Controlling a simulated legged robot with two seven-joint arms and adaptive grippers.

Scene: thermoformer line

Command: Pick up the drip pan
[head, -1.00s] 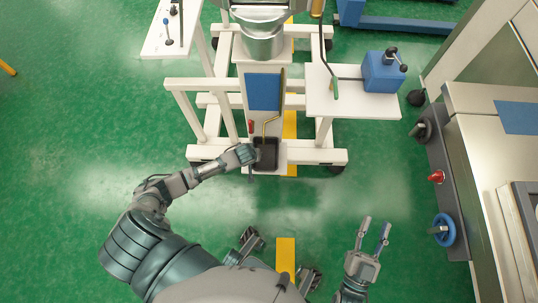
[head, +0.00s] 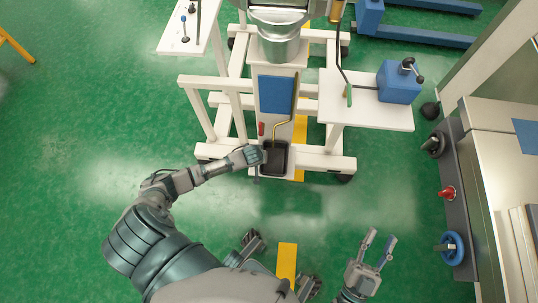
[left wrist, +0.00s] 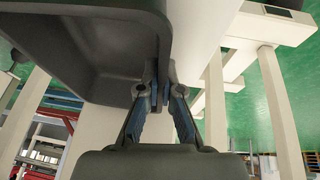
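The drip pan (head: 276,160) is a dark, shallow, open tray at the foot of the white machine frame, near its front crossbar. My left gripper (head: 262,155) reaches it from the left and is at its left edge. In the left wrist view the pan (left wrist: 85,60) fills the upper left, and the two fingers of my left gripper (left wrist: 159,92) are drawn together on its wall, with little gap between them. The fingertips are partly hidden against the pan. My right gripper (head: 381,237) is open and empty over the floor at lower right.
The white frame (head: 210,152) surrounds the pan. A bent brass pipe (head: 278,123) and a red-handled part (head: 261,128) are just behind it. A side shelf (head: 350,112) carries a blue box (head: 398,82). A steel cabinet (head: 490,165) stands at right.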

